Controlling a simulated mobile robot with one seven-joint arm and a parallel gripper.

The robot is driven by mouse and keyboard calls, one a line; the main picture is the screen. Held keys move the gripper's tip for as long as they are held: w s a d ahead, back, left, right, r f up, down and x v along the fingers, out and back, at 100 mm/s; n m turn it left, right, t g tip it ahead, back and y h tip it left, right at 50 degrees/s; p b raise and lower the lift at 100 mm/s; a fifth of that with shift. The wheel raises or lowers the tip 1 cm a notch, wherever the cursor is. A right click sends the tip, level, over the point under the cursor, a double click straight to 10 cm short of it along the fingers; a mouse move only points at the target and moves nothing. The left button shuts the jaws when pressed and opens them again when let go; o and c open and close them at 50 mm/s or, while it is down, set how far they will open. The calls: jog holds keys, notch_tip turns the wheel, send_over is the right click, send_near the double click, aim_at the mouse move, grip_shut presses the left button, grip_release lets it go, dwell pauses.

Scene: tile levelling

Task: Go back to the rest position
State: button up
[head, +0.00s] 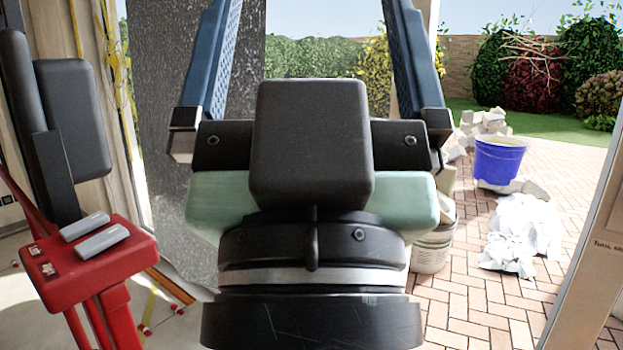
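My gripper (312,25) fills the middle of the head view, close to the camera and pointing up. Its two blue ribbed fingers stand wide apart, and their tips reach or pass the top edge of the frame. No object shows between the fingers. The dark gripper body hides much of the scene behind it.
A red stand (95,258) with two grey pieces on top is at the left. A dark grey panel (165,130) stands behind my gripper. A blue bucket (499,160), white rubble (522,235) and a pale bucket (431,252) are on brick paving at the right.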

notch_tip(320, 180, up, 31)
jog(key=p, duration=2.8)
